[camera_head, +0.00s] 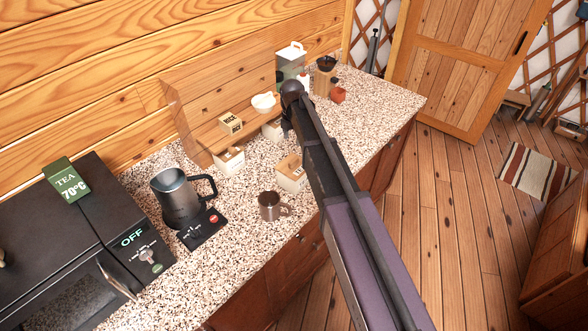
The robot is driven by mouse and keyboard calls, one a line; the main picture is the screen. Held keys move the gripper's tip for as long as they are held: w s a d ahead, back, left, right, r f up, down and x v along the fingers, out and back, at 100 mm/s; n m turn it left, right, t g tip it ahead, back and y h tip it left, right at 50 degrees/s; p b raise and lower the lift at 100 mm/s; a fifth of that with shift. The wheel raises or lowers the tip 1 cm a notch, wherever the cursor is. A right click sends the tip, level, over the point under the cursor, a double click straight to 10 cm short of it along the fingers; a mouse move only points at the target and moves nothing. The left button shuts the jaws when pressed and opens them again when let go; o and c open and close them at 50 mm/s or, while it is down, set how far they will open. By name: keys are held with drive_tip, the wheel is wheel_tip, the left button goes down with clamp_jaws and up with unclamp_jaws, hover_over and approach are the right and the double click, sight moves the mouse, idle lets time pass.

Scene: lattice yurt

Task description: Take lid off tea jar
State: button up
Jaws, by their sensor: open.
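The lids of the first two look on. My arm reaches over the counter from the lower right. Only a dark bit of my gripper (287,127) shows beside the arm, near the third container. Its fingertips are hidden, and I see nothing held.
A box marked RICE (230,123) and a white bowl (264,102) sit on the shelf. A green sign (66,181) reads TEA 70°C. The counter's front right is clear.

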sight(294, 160)
drive_tip(key=shift+f+b, duration=3.15)
drive_tip(key=shift+f, duration=0.35)
drive_tip(key=shift+w+d+f+b, duration=0.1)
drive_tip(key=shift+w+f+b, duration=0.05)
drive_tip(key=shift+f+b, duration=1.15)
drive_tip(key=shift+w+d+f+b, duration=0.1)
drive_tip(key=shift+f+b, duration=1.15)
drive_tip(key=shift+b, duration=0.05)
clamp_jaws()
